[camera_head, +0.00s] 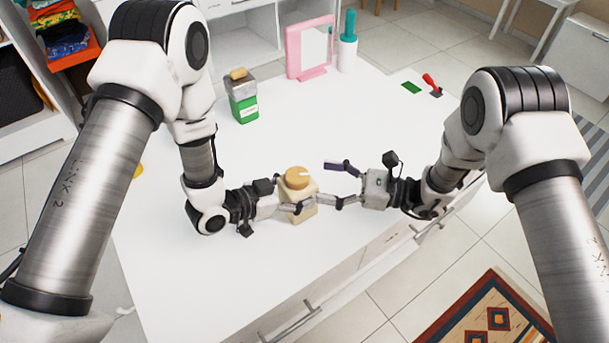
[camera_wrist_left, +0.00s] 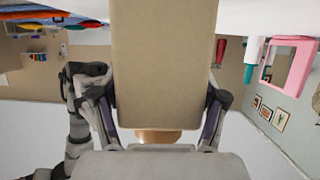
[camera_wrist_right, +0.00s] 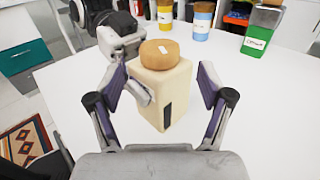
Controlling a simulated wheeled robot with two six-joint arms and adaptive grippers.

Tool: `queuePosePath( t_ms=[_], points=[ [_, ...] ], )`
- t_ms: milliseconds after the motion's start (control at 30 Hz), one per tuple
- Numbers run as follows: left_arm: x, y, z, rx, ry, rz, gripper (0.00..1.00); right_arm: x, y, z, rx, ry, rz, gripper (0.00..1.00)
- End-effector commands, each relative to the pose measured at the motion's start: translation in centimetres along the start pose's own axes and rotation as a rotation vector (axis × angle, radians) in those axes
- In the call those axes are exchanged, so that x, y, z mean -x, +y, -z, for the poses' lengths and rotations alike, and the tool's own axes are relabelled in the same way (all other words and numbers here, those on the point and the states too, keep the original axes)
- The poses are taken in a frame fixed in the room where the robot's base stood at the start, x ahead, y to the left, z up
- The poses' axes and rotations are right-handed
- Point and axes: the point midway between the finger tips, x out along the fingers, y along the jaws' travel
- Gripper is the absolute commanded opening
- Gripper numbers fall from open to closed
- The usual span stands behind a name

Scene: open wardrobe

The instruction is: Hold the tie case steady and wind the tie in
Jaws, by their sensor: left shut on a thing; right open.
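The tie case (camera_head: 304,212) is an upright beige block on the white table with a round wooden knob (camera_head: 297,178) on top. My left gripper (camera_head: 288,207) is shut on the case from the left; the case fills the left wrist view (camera_wrist_left: 163,60) between the fingers. My right gripper (camera_head: 338,184) is open and empty, just right of the case. In the right wrist view the case (camera_wrist_right: 168,88) stands ahead between the open fingers, with its knob (camera_wrist_right: 160,53) above fingertip level. A dark slot (camera_wrist_right: 167,117) shows low on one side. I cannot make out a tie.
Drawer handles (camera_head: 290,322) line the table's front. The tabletop around the case is mostly clear.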

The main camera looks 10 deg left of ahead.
Motion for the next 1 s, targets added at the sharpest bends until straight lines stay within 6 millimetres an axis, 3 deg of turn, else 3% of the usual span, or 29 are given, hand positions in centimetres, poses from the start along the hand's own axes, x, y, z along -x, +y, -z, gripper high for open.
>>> queuePosePath(
  t_ms=[100, 233, 667, 700, 767, 1000],
  points=[
    [0.0, 0.0, 0.0, 0.000, 0.001, 0.000, 0.45, 3.0, -0.1, 0.0, -0.002, -0.001, 0.006, 0.79],
    [0.0, 0.0, 0.0, 0.000, 0.001, 0.000, 0.45, 5.0, -0.1, 0.0, 0.000, -0.001, 0.003, 0.79],
    [0.0, 0.0, 0.0, 0.000, 0.001, 0.000, 0.45, 5.6, 0.0, 0.0, 0.000, 0.000, 0.000, 0.79],
    [0.0, 0.0, 0.0, 0.000, 0.001, 0.000, 0.76, 5.6, 0.0, 0.0, 0.000, 0.000, 0.000, 0.79],
    [0.0, 0.0, 0.0, 0.000, 0.001, 0.000, 0.97, 5.6, 0.0, 0.0, 0.000, 0.000, 0.000, 0.79],
    [0.0, 0.0, 0.0, 0.000, 0.000, 0.000, 1.00, 5.6, 0.0, 0.0, 0.000, 0.000, 0.000, 0.79]
  ],
)
